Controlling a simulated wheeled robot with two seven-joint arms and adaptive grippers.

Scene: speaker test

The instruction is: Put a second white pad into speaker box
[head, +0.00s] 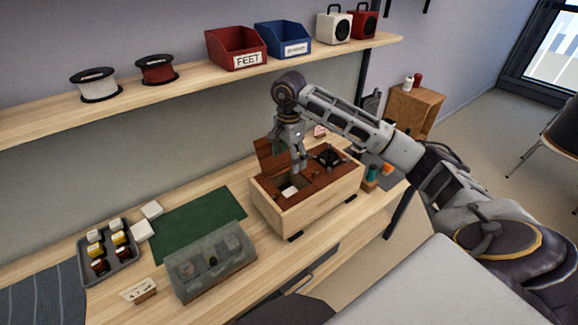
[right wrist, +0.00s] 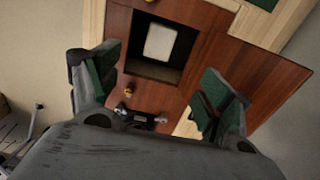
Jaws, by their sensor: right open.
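The speaker box (head: 305,200) is a pale wood case with a dark red-brown top on the bench. Its square opening shows a white pad (head: 290,191) inside; in the right wrist view the pad (right wrist: 160,42) lies in the dark opening. Two more white pads lie on the bench at the left, one (head: 152,210) just behind the other (head: 142,231). My right gripper (head: 298,165) is above the box opening, pointing down. In the right wrist view its green-padded fingers (right wrist: 160,85) are wide apart with nothing between them. My left gripper is not in view.
A grey tray of small jars (head: 108,268), a green mat (head: 198,224) and a translucent grey case (head: 212,262) are left of the box. A dark lid panel (head: 272,155) stands up at the box's back. A shelf (head: 190,88) with bins and spools runs above.

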